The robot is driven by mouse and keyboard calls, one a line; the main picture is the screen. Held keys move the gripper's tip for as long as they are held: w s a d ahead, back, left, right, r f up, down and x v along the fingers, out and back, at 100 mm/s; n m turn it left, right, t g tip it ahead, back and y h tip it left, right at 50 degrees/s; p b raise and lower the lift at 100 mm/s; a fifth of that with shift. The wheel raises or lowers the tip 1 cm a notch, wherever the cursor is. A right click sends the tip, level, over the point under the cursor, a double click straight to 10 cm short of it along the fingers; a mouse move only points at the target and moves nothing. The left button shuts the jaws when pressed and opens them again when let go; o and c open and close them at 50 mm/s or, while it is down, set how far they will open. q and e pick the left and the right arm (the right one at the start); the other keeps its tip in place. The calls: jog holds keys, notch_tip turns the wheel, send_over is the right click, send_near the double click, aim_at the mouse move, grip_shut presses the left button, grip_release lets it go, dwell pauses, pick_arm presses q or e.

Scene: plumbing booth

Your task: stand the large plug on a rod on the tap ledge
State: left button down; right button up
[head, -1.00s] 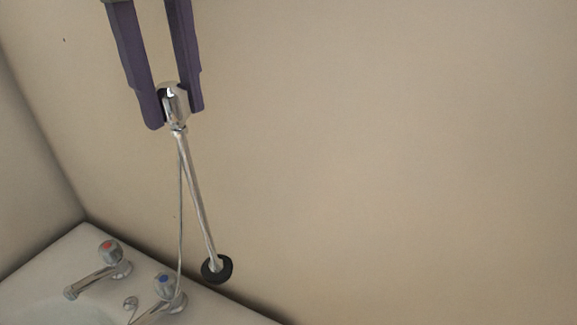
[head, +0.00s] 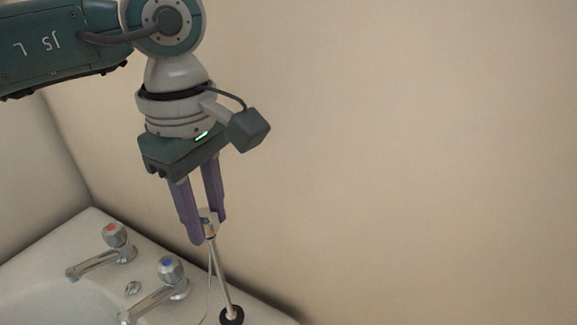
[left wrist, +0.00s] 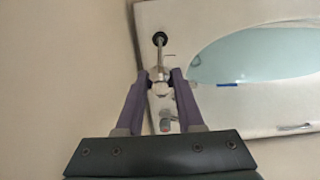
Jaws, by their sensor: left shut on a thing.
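The large plug (head: 232,316) is a black disc at the lower end of a chrome rod (head: 223,275). A chrome knob tops the rod. My left gripper (head: 208,228) points down and is shut on that knob, with the rod hanging slightly tilted. In the left wrist view the plug (left wrist: 160,38) shows beyond my left fingertips (left wrist: 160,76). The disc is over the tap ledge (head: 188,265), near its back edge and right of the blue tap. I cannot tell whether it touches the ledge. My right gripper is not in view.
A red-topped tap (head: 115,238) and a blue-topped tap (head: 170,272) stand on the ledge, left of the plug. A small chrome fitting (head: 132,288) lies between them. A thin wire hangs beside the rod. The basin (left wrist: 255,55) is in front; a bare wall (head: 420,150) rises behind.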

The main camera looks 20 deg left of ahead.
aim_at(210, 234)
pick_arm(q)
jog(key=shift+f, duration=1.95)
jog(key=shift+f+b, duration=0.1)
jog(key=shift+b, duration=0.3)
jog(key=c, duration=1)
grip_release()
jog(key=shift+f, duration=0.1)
jog(key=o, duration=0.5)
jog(key=shift+r+p, duration=0.3)
jog(key=shift+r, duration=0.1)
notch_tip(210, 234, up, 12)
jog(key=shift+f+p, duration=0.15)
jog(key=shift+p, duration=0.3)
